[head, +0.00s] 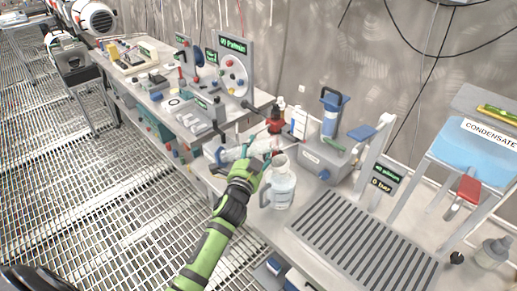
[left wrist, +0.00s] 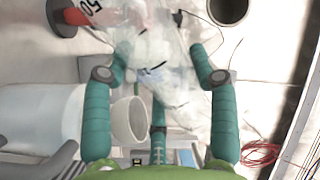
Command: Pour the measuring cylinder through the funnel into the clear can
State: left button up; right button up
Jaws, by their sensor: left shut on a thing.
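My left gripper (head: 262,160) reaches in over the near edge of the bench. In the left wrist view its teal fingers (left wrist: 158,75) are closed around a clear, see-through vessel with small dark marks, which I take as the measuring cylinder (left wrist: 150,45). In the head view the cylinder (head: 236,153) looks tilted close to level, partly behind the gripper. The clear can (head: 281,193), with a side handle and pale open neck, stands upright just right of the gripper. Its neck also shows in the left wrist view (left wrist: 128,122). I cannot make out a separate funnel.
A red-and-black bottle (head: 275,121) and white bottle (head: 299,122) stand behind. A grey device with a blue cylinder (head: 330,115) is to the right, beside a slotted grate (head: 365,235). A grey instrument (head: 203,118) stands left. Free bench space is narrow; grating floor lies in front.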

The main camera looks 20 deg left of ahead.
aim_at(262, 150)
pick_arm(q)
jog(key=shift+r, duration=0.15)
jog(key=n, duration=0.1)
jog(key=d+r+n+p, duration=0.1)
jog(key=shift+w+r+n, duration=0.1)
jog(key=shift+n, duration=0.2)
jog(key=shift+d+r+n+p, duration=0.4)
jog(key=shift+d+n+p, duration=0.1)
jog(key=shift+n, duration=0.7)
jog(key=shift+d+n, duration=0.15)
jog(key=shift+n, duration=0.35)
jog(key=shift+w+r, duration=0.1)
